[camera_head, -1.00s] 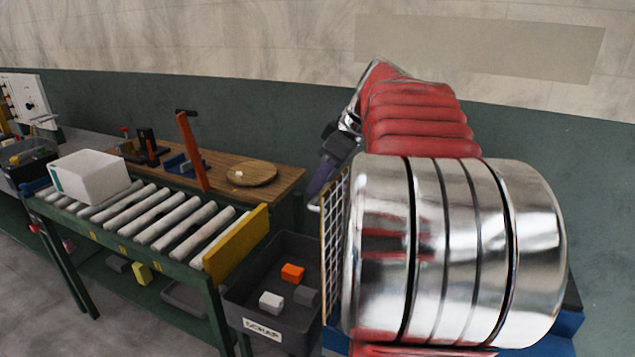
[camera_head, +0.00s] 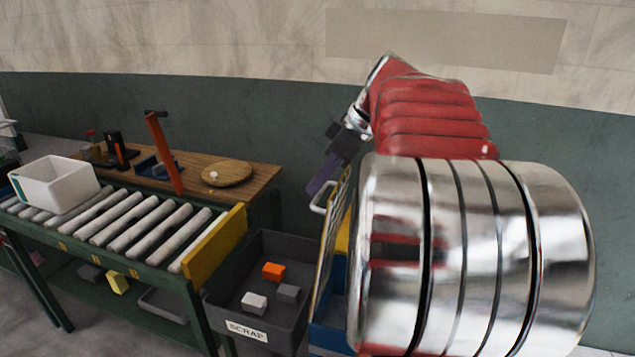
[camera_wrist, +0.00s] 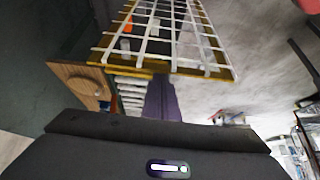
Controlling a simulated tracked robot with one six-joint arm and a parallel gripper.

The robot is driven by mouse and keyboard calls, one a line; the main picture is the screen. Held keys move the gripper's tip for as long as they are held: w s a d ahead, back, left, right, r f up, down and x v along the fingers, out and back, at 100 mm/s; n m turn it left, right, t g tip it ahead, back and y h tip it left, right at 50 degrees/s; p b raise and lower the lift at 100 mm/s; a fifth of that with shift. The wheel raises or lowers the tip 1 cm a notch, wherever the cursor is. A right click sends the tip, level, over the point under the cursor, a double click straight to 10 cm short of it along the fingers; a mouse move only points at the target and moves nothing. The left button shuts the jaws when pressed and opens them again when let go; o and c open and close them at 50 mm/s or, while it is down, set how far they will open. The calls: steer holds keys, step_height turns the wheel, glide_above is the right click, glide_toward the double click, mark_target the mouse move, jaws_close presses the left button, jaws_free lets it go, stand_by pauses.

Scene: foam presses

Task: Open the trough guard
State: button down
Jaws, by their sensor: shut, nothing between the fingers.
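The trough guard (camera_head: 326,255) is a wire mesh panel in a yellow frame with a pale handle (camera_head: 318,200) at its upper left edge. In the head view it stands steeply tilted, nearly edge-on, partly hidden by my arm. The wrist view shows its white mesh (camera_wrist: 165,35) and yellow edge at the top. My gripper (camera_head: 317,185) has purple fingers, shut and empty, just above the handle; I cannot tell whether they touch the guard. In the wrist view the fingers (camera_wrist: 162,100) show below the mesh edge. A blue trough part (camera_head: 330,305) shows beside the guard.
A dark SCRAP bin (camera_head: 265,320) with several small blocks stands left of the guard. Further left are a roller conveyor (camera_head: 125,222) with a yellow end plate (camera_head: 215,247), a white box (camera_head: 55,184) and a wooden bench (camera_head: 262,180). My arm blocks the right side.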

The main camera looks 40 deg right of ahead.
steer(key=shift+w+a, duration=0.1)
step_height(320, 180, up, 9)
steer(key=s+d, duration=0.1)
steer(key=s, duration=0.1)
steer(key=shift+d, duration=0.15)
stand_by(0.6)
steer(key=shift+s, duration=0.1)
stand_by(0.4)
steer(key=a+f+m+h, duration=0.1)
steer(key=a+f, duration=0.2)
steer(key=a, duration=0.3)
steer(key=a+f+m+g, duration=0.1)
steer(key=a+f, duration=0.2)
steer(key=a, duration=0.3)
steer(key=a+f+m+h, duration=0.1)
steer(key=a+f, duration=0.1)
steer(key=a, duration=0.4)
steer(key=s+a+f+m+t+h, duration=0.1)
steer(key=s+a+f+m, duration=0.1)
steer(key=s+a+f, duration=0.7)
steer(key=a+f, duration=0.3)
steer(key=f, duration=0.1)
steer(key=shift+s+a+f+m, duration=0.15)
steer(key=shift+f+m, duration=0.15)
steer(key=shift+f, duration=0.1)
